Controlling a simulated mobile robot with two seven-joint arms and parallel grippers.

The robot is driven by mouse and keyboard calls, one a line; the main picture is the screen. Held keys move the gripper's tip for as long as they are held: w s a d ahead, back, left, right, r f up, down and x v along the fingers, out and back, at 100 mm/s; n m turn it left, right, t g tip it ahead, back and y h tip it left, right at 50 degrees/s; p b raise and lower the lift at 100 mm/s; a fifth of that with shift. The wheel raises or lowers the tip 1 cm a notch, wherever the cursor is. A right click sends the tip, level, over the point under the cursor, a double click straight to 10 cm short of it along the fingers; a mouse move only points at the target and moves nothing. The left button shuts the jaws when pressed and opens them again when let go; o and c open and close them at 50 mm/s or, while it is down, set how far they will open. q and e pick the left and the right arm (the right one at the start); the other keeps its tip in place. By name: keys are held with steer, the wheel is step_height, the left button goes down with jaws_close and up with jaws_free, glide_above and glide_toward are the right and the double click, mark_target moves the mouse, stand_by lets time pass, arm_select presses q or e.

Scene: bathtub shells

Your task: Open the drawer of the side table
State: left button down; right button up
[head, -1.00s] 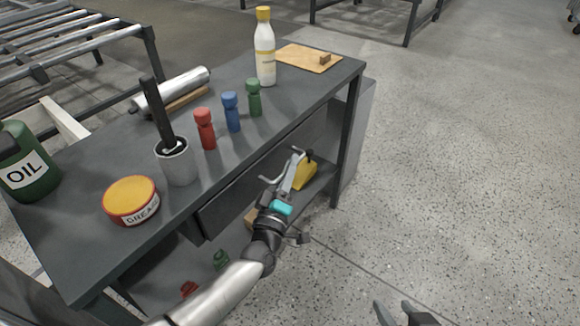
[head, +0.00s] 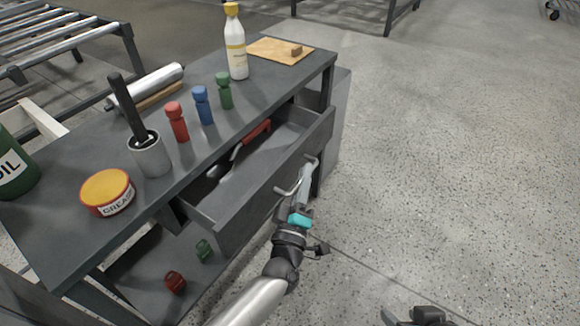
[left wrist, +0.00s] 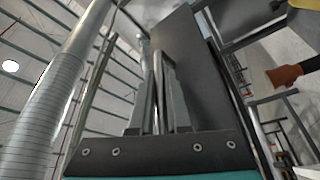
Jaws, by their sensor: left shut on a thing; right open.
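The side table (head: 72,238) is a dark grey workbench at the left in the head view. Its drawer (head: 262,196) is pulled part way out, and a red-handled tool (head: 256,132) shows inside. The drawer has a silver bar handle (head: 284,191) on its front. My left gripper (head: 303,179) is shut on the handle. In the left wrist view the fingers (left wrist: 158,100) close around the bar, with the dark drawer front (left wrist: 190,60) beyond. My right gripper (head: 412,318) is at the bottom edge of the head view, open and empty, partly cut off.
On the tabletop stand a white bottle (head: 236,50), red, blue and green figures (head: 202,105), a grey cup (head: 150,155), a grease tin (head: 107,192) and an oil can (head: 15,165). Small red (head: 175,282) and green items lie on the lower shelf. The floor (head: 450,170) at right is clear.

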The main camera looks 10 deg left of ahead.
arm_select(q)
steer(key=s+d, duration=0.2)
steer(key=d, duration=0.5)
steer(key=shift+s+d, duration=0.15)
steer(key=shift+s, duration=0.2)
arm_select(e)
steer(key=shift+s+d+r, duration=0.1)
steer(key=shift+s+d, duration=0.25)
steer(key=shift+d, duration=0.1)
arm_select(q)
steer(key=c, duration=0.9)
jaws_free()
